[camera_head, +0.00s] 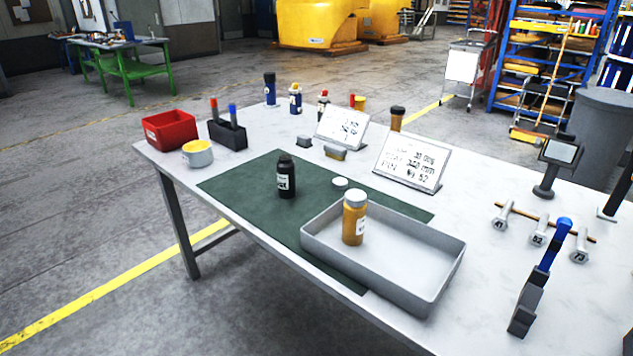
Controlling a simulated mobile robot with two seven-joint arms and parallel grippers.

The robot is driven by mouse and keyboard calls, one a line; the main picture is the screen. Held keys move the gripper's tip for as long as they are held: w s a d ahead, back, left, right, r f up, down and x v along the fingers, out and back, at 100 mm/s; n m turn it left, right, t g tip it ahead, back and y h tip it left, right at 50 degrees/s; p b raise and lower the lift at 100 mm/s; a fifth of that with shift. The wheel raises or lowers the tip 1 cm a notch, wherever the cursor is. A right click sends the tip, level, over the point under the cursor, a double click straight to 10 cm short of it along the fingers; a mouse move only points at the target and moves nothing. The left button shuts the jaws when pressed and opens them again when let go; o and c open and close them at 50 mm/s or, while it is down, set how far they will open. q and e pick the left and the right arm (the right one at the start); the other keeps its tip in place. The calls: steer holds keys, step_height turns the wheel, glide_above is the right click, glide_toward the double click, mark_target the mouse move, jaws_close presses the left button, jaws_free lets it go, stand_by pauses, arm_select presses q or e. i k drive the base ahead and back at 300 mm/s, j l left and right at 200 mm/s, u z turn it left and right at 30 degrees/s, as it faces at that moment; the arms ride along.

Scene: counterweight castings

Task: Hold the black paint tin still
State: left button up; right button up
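The black paint tin (286,180) stands upright on the dark green mat (245,190), left of the grey tray. It looks like a small bottle with a narrower dark top and a white label on its side. Nothing touches it. Neither my left nor my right gripper shows in the head view.
A grey tray (430,292) holds an ochre jar (354,218) with a pale lid. A white round lid (340,183) lies behind it. A red bin (170,129), yellow-banded tin (198,154), sign boards (411,163) and blue-handled tool (555,245) stand around. The mat's front left is clear.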

mark_target(286, 166)
steer(key=i+j, duration=0.25)
steer(key=j, duration=0.15)
steer(key=i+j, duration=0.25)
steer(key=j, duration=0.15)
steer(key=i+j+u, duration=0.1)
steer(key=i+j, duration=0.15)
steer(key=j, duration=0.2)
